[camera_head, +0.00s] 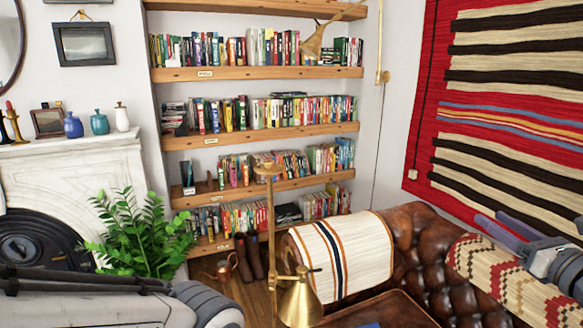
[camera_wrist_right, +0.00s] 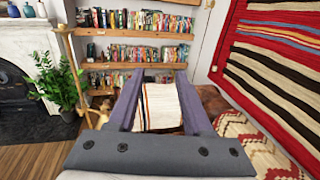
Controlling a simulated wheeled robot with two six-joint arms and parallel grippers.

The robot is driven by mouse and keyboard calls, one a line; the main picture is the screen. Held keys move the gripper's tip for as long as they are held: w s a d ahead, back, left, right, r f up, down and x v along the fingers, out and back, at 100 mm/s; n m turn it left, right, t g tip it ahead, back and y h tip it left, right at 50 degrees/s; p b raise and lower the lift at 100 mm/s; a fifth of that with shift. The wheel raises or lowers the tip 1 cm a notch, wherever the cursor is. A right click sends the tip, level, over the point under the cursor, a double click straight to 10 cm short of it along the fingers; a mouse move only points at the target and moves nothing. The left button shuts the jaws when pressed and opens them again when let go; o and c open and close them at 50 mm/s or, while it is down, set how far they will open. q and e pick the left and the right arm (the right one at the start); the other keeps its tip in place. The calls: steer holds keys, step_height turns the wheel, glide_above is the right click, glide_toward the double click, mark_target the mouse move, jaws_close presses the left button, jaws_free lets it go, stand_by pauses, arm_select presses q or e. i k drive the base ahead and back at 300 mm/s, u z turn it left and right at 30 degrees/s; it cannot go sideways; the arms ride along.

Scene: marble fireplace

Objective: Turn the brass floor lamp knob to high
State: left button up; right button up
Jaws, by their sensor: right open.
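The brass floor lamp (camera_head: 270,232) stands at the lower middle of the head view, with a thin upright pole and a cone-shaped brass shade (camera_head: 300,304) hanging low to its right. In the right wrist view the lamp pole (camera_wrist_right: 73,70) is at the left, beyond my gripper. I cannot make out the knob clearly. My right gripper (camera_head: 492,219) is open and empty at the right edge of the head view, over the sofa and well apart from the lamp. Its spread fingers (camera_wrist_right: 157,80) show in the wrist view. My left gripper is not in view.
A brown leather sofa (camera_head: 411,240) with a striped throw (camera_head: 345,255) stands behind and right of the lamp. A wooden table (camera_head: 385,312) is low in front. A green plant (camera_head: 140,238) and marble fireplace (camera_head: 75,170) are left. Bookshelves (camera_head: 258,128) line the back.

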mark_target(268, 163)
steer(key=z, duration=0.1)
steer(key=i, duration=0.6)
steer(key=u, duration=1.2)
